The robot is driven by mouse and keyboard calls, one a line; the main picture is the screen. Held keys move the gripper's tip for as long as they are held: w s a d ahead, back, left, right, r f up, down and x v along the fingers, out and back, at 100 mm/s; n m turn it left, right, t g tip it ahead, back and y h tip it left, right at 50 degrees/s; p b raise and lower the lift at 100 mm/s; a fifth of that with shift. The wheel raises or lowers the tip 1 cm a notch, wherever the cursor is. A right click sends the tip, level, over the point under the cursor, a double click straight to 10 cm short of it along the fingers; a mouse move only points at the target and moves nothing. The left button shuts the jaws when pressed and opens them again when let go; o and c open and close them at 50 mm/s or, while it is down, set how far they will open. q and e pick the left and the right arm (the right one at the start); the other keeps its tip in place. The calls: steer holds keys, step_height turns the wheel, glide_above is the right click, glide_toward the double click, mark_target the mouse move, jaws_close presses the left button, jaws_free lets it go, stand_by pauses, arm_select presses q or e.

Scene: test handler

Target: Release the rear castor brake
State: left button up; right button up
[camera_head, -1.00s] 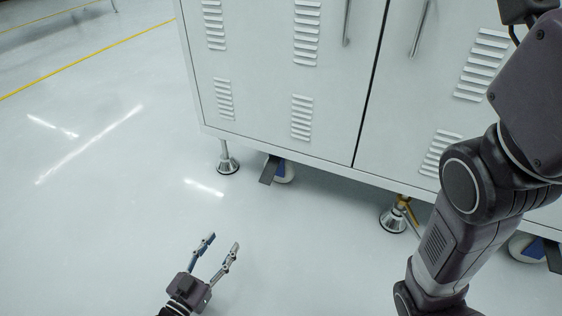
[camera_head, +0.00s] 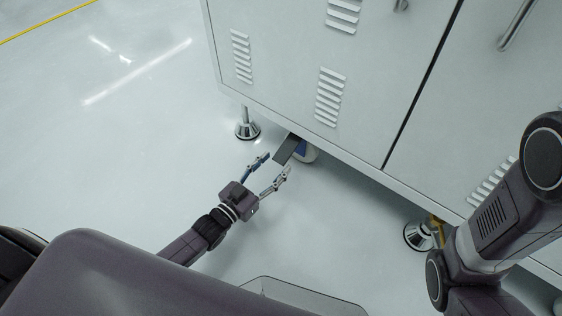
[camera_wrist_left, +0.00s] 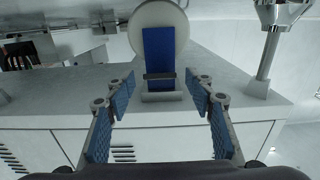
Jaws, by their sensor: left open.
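The castor (camera_head: 308,153) under the cabinet's near-left corner has a white wheel with blue on it. Its dark grey brake pedal (camera_head: 287,149) sticks out past the cabinet's bottom edge. My left gripper (camera_head: 277,166) is open and empty close to the pedal, its fingers pointing at it. In the left wrist view, the castor's white wheel (camera_wrist_left: 171,16), blue strip (camera_wrist_left: 158,50) and pedal (camera_wrist_left: 161,97) lie between the two blue-padded fingers of my left gripper (camera_wrist_left: 160,82). I see no clear contact. My right arm shows at the right, but its gripper is out of view.
The grey cabinet (camera_head: 290,60) stands on levelling feet. One foot (camera_head: 247,127) is left of the castor; another foot (camera_head: 418,236), with something yellow beside it, is near my right arm. The floor (camera_head: 130,130) to the left is clear.

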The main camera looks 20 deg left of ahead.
mark_target(278, 162)
arm_select(q)
steer(key=shift+b+x, duration=0.6)
steer(key=shift+x, duration=0.95)
jaws_close()
